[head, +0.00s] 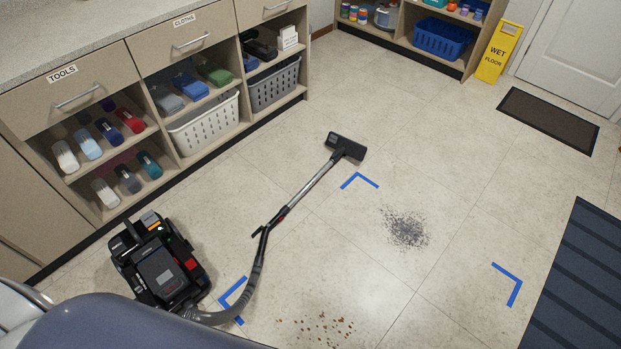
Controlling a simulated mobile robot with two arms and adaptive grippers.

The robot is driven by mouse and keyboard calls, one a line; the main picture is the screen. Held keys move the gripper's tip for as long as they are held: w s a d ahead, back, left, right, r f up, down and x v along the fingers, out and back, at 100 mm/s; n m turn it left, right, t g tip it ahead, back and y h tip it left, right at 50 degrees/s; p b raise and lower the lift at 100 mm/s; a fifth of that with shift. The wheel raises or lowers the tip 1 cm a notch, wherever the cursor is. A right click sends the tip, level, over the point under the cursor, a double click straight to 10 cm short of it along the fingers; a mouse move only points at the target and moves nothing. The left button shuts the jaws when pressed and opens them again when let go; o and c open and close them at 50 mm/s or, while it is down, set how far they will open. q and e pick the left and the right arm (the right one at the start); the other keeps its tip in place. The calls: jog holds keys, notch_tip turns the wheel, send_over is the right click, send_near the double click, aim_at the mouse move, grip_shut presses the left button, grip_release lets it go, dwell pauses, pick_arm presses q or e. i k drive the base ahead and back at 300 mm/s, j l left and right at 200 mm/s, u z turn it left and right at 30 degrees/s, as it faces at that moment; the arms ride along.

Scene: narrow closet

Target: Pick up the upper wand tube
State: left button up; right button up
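The vacuum's wand tube (311,189) is a slim metal tube lying on the tiled floor in the middle of the head view. Its far end joins a black floor head (346,147). Its near end meets a black handle (270,229) with a red detail and a grey hose (250,289). The hose curves back to the black vacuum body (160,263) at the lower left. I cannot tell where an upper and a lower tube section meet. Neither of my grippers is in view.
A cabinet (110,55) with drawers, bottles and baskets runs along the left. Blue tape corners (360,180) mark the floor around grey debris (406,228); brown crumbs (316,329) lie nearer. A yellow wet floor sign (497,52) and dark mats (548,120) are right.

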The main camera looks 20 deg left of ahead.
aim_at(286, 208)
jog(key=i+u, duration=0.2)
jog(key=i, duration=0.35)
jog(key=i+u, duration=0.25)
jog(key=i, duration=0.25)
jog(key=i+l+u, duration=0.2)
jog(key=i, duration=0.35)
